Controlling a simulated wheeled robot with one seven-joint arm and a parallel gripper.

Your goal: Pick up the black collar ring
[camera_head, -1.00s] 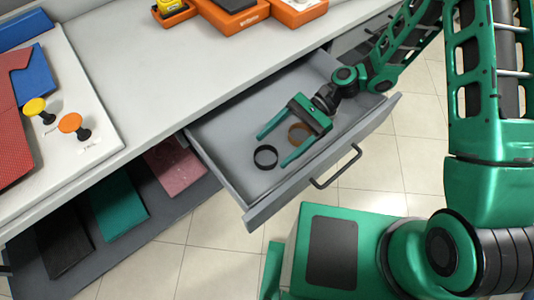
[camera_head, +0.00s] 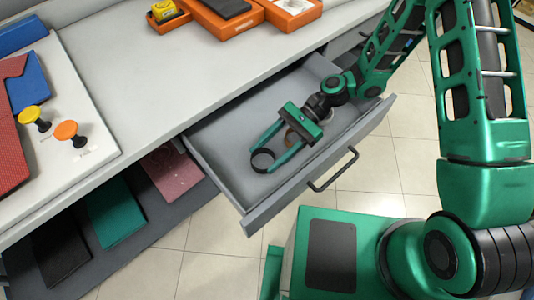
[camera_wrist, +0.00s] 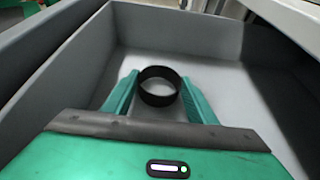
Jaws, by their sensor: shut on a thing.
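The black collar ring (camera_head: 262,161) is in the open grey drawer (camera_head: 228,168), near its front left part. My green gripper (camera_head: 266,161) reaches down into the drawer and is shut on the ring, with one finger on each side. In the wrist view the black ring (camera_wrist: 158,87) sits between the two green fingertips (camera_wrist: 158,86). Whether it still touches the drawer floor I cannot tell.
The drawer walls and front with its dark handle (camera_head: 333,170) surround the gripper. The grey counter (camera_head: 170,75) lies above and left, with orange trays (camera_head: 292,12) at the back. Folded cloths lie on a low shelf (camera_head: 140,240) at the lower left.

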